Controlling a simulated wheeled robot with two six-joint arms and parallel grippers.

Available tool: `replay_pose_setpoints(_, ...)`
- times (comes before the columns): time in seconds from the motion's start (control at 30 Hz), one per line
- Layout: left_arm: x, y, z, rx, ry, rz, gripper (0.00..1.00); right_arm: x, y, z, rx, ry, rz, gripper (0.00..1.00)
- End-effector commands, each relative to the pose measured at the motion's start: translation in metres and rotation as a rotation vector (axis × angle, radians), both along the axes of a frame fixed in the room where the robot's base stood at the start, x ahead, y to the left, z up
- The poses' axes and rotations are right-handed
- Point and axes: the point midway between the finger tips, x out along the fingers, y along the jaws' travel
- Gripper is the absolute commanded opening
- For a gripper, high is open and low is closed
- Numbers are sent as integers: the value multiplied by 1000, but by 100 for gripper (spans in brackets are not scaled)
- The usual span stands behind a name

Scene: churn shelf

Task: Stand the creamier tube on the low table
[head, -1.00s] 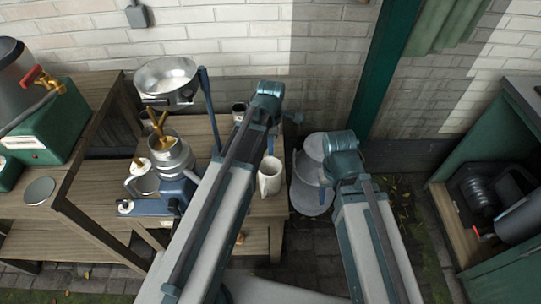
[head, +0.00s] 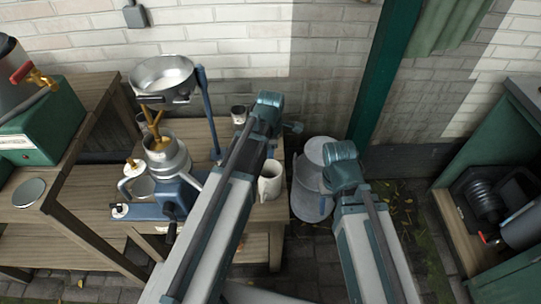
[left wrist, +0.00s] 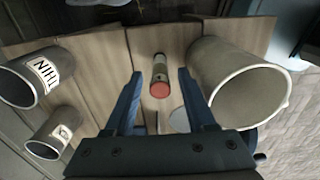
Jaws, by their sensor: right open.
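In the left wrist view, a small tube (left wrist: 159,76) with a red end and pale label is on a wooden board surface and appears upright, red end toward the camera. My left gripper (left wrist: 160,82) is open, with one blue finger on each side of the tube and gaps visible. Whether its fingertips reach the tube's depth is unclear. In the head view the tube and left fingers are hidden behind my left arm. The wooden table (head: 262,215) holds the separator. My right gripper (head: 326,187) is mostly hidden behind my arm, near the metal can.
A cream mug (head: 270,182) stands beside my left arm; a large pale vessel (left wrist: 240,85) is right of the left fingers. Two labelled cups (left wrist: 38,75) stand left. The blue separator (head: 168,160) crowds the table. A metal can (head: 306,198) stands right of the table.

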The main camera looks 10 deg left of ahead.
Motion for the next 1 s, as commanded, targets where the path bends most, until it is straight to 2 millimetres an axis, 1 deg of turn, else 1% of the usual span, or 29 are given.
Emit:
replay_pose_setpoints(0.3, 0, 0, 1, 0, 0, 0, 56, 0, 0, 1, 0, 0, 0, 56)
replay_pose_setpoints(0.47, 0, 0, 7, 0, 0, 0, 56, 0, 0, 7, 0, 0, 0, 56)
replay_pose_setpoints(0.67, 0, 0, 27, 0, 0, 0, 56, 0, 0, 27, 0, 0, 0, 56)
replay_pose_setpoints(1.0, 0, 0, 77, 0, 0, 0, 56, 0, 0, 77, 0, 0, 0, 56)
